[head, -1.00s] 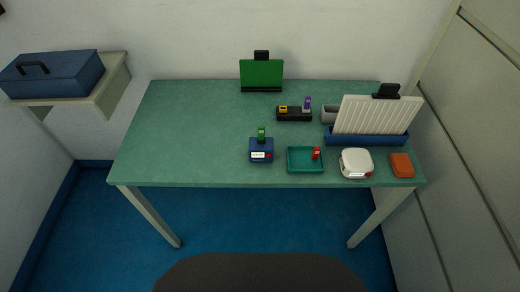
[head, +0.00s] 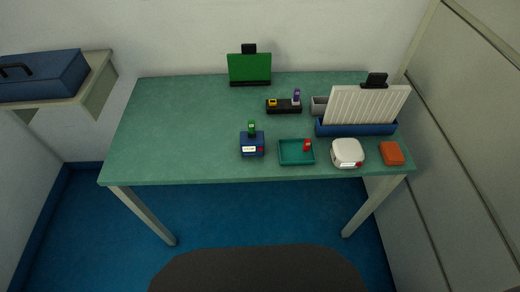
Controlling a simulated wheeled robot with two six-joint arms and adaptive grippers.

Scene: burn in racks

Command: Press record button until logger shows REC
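A white rounded device (head: 347,151) with a red button (head: 360,164) and a small pale label or display sits at the table's front right. A blue box-shaped device (head: 252,144) stands at the front middle, with a white display, a red spot at its right and a green piece on top. I cannot tell which of the two is the logger, and the display text is too small to read. Neither of my grippers is in view.
The green table (head: 180,130) is clear on its left. A teal tray (head: 297,158) holds a red item. An orange block (head: 391,153), a blue rack with white plates (head: 362,108), a black holder (head: 283,107) and a green panel (head: 249,68) stand around. A blue case (head: 45,75) sits on the left shelf.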

